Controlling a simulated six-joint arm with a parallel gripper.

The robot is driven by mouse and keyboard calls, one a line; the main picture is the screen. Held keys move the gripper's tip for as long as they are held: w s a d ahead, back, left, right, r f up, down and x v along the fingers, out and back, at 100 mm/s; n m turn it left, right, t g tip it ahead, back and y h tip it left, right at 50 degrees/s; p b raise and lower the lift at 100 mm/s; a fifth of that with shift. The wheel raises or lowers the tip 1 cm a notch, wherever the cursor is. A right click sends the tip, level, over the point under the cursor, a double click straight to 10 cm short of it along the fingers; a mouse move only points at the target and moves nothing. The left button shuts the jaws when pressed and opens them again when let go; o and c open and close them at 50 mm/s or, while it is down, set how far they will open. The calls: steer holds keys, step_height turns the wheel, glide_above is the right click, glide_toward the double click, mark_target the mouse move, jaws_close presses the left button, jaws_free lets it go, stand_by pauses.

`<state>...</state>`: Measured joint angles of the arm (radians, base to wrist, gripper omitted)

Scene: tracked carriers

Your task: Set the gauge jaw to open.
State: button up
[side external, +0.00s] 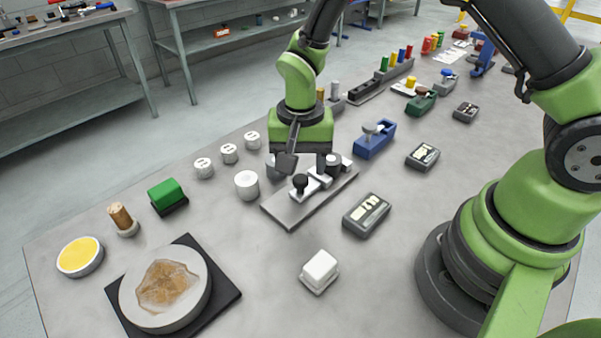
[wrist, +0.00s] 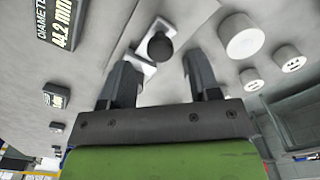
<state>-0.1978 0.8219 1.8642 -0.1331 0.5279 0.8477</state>
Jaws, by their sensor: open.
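The gauge is a grey plate (side external: 285,213) with light metal jaw blocks on it. A black round knob (side external: 300,181) stands on one block at its near end. In the wrist view the knob (wrist: 160,46) shows just beyond and between my fingertips. My gripper (side external: 306,163) is open and empty, low over the gauge, with its fingers pointing down. Its two dark fingers (wrist: 158,64) are spread wide and I see no contact with the knob. Part of the jaw is hidden behind the fingers. A dark readout box (side external: 367,214) stands beside the plate; in the wrist view its display (wrist: 62,22) reads DIAMETER 44.2 mm.
A white cylinder (side external: 247,185) stands close left of the gauge, with several smaller numbered ones behind it. A blue device (side external: 375,139) stands behind right. A white block (side external: 319,270) lies in front, and a round dish on a black base (side external: 227,294) front left.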

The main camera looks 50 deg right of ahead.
mark_target(301, 178)
steer(key=shift+f, duration=1.55)
jaws_close()
steer(key=shift+a, duration=2.1)
jaws_free()
steer(key=shift+r, duration=0.15)
step_height(301, 178, up, 10)
